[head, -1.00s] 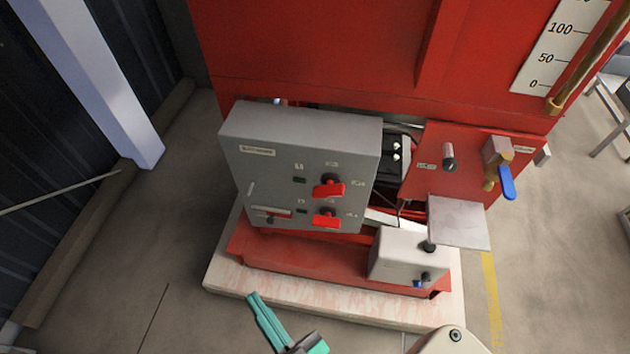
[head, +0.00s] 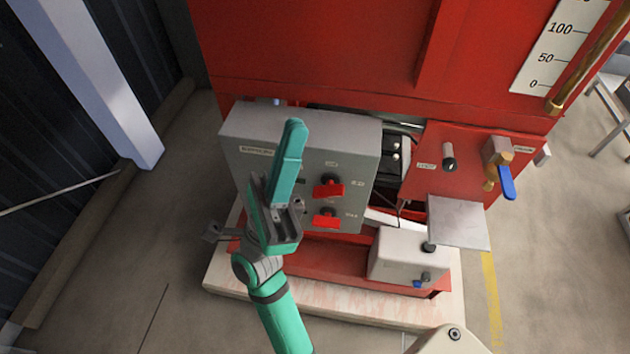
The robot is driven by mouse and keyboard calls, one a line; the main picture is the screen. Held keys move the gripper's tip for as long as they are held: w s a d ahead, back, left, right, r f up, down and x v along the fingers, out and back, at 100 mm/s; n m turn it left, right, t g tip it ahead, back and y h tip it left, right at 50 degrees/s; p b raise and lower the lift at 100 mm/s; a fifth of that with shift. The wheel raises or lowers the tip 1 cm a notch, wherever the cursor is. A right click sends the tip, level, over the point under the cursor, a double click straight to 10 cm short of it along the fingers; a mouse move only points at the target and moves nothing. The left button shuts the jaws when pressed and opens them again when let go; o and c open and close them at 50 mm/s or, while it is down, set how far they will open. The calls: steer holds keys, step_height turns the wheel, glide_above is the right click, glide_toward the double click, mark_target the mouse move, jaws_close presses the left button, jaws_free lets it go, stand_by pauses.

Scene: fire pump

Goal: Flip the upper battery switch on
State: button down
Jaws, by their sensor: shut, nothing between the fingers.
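My gripper (head: 294,128) is teal and shut, with nothing held. Its fingertips point up in front of the panel's upper middle, left of and above the upper switch. The gripper appears apart from the switch; its distance from the panel is hard to tell. My gripper and wrist hide the panel's lower left part.
A white box (head: 398,254) and a grey plate (head: 459,223) stand right of the panel. A red panel with a blue-handled valve (head: 507,182) is further right. The large red tank (head: 330,50) rises behind. Open floor (head: 120,270) lies to the left.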

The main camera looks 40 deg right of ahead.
steer(key=s+d+r+m+g+y, duration=0.1)
steer(key=s+d+m+g+y, duration=0.3)
steer(key=d+m+g+y, duration=0.55)
steer(key=s+d+r+m+g+y, duration=0.15)
steer(key=s+m+g+y, duration=0.35)
steer(key=m, duration=0.9)
steer(key=w+d+f+m+t+y, duration=0.35)
steer(key=f+m+t+y, duration=0.2)
steer(key=f+t, duration=0.2)
steer(key=w+a+f+m+t+y, duration=0.1)
steer(key=w+a+f+t+y, duration=0.2)
steer(key=w, duration=0.4)
steer(key=w+a+f+m+t+y, duration=0.2)
steer(key=w+a+f+t+y, duration=0.1)
steer(key=w+a+t+y, duration=0.1)
steer(key=w+a+y, duration=0.1)
steer(key=w, duration=0.1)
steer(key=shift+w+a+f, duration=0.25)
steer(key=shift+w+a, duration=0.1)
steer(key=shift+a, duration=0.05)
glide_above(319, 189)
steer(key=a, duration=0.2)
step_height(319, 189, down, 12)
steer(key=shift+d+r, duration=0.1)
steer(key=shift+s+d+f, duration=0.2)
steer(key=shift+s+f, duration=0.05)
steer(key=shift+f, duration=0.4)
